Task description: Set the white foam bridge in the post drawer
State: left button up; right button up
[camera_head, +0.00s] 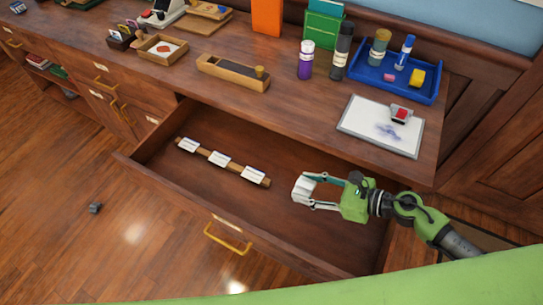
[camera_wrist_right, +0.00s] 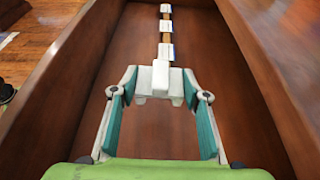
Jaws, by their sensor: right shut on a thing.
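The white foam bridge (camera_head: 302,188) is between the fingertips of my right gripper (camera_head: 318,191), at the right part of the open post drawer (camera_head: 232,220). In the right wrist view the bridge (camera_wrist_right: 160,82) spans between the fingertips of my right gripper (camera_wrist_right: 160,92), which is shut on it. I cannot tell whether the bridge touches the drawer floor. A wooden strip with white labels (camera_head: 220,160) lies in the left part of the drawer, apart from the bridge; it also shows beyond the bridge in the right wrist view (camera_wrist_right: 165,35). My left gripper is not in view.
The desk top (camera_head: 290,95) above the drawer holds a clipboard-like white pad (camera_head: 365,138), a blue tray (camera_head: 372,82), bottles and a wooden box (camera_head: 232,73). The drawer's front wall with a brass handle (camera_head: 228,240) faces the open floor. A small dark object (camera_head: 95,208) lies on the floor.

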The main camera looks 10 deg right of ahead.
send_over(304, 210)
notch_tip(304, 210, down, 5)
jog(key=shift+s+r+b, duration=0.1)
jog(key=shift+r+b, duration=0.1)
jog(key=shift+b, duration=0.15)
jog(key=shift+w+f+b, duration=0.2)
jog(key=shift+f+b, duration=0.1)
jog(key=shift+f, duration=2.15)
jog(key=shift+f, duration=0.1)
jog(key=shift+f, duration=0.1)
jog(key=o, duration=0.7)
jog(key=shift+o, duration=0.2)
